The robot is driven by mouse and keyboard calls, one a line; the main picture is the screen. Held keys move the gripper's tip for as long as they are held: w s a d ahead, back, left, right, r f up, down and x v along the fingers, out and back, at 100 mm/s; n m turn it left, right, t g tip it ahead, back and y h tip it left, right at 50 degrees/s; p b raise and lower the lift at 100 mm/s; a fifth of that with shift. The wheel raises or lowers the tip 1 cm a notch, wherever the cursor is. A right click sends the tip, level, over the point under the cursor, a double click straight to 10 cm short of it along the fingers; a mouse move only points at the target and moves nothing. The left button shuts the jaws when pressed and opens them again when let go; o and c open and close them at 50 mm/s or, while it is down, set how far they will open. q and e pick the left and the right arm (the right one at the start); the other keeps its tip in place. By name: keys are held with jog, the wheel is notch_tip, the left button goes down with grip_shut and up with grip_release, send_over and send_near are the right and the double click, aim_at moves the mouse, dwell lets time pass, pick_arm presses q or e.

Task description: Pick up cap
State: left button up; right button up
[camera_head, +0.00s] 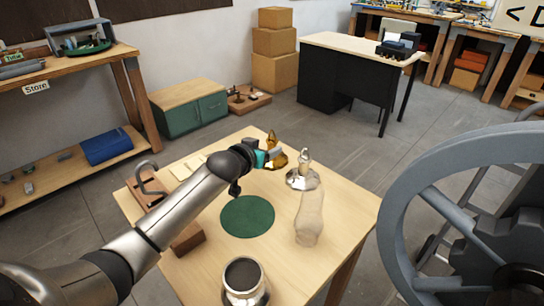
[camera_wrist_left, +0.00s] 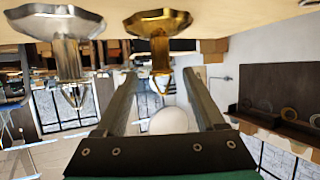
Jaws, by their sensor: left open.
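A brass piece with a flared base and pointed top (camera_head: 272,140) stands near the far edge of the table, and a similar silver piece (camera_head: 303,178) stands to its right. I cannot tell which of the two is the cap. My left gripper (camera_head: 275,158) is at the brass piece and partly hides it. In the left wrist view the picture is upside down. The brass piece (camera_wrist_left: 158,45) lies ahead, roughly between my two open fingers (camera_wrist_left: 162,82). The silver piece (camera_wrist_left: 66,50) is to the left, outside the fingers. My right gripper is not in view.
The wooden table (camera_head: 290,270) carries a round green mat (camera_head: 247,216), a clear glass chimney (camera_head: 309,220) and a metal jar (camera_head: 243,278). A wooden block with a curved metal hook (camera_head: 150,180) stands at the left. A large grey wheel (camera_head: 395,215) is at the right.

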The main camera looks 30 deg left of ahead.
aim_at(270, 145)
pick_arm(q)
jog(key=shift+b+x, duration=0.75)
jog(key=shift+x, duration=1.45)
jog(key=shift+a, duration=0.1)
jog(key=shift+c, duration=0.3)
grip_shut()
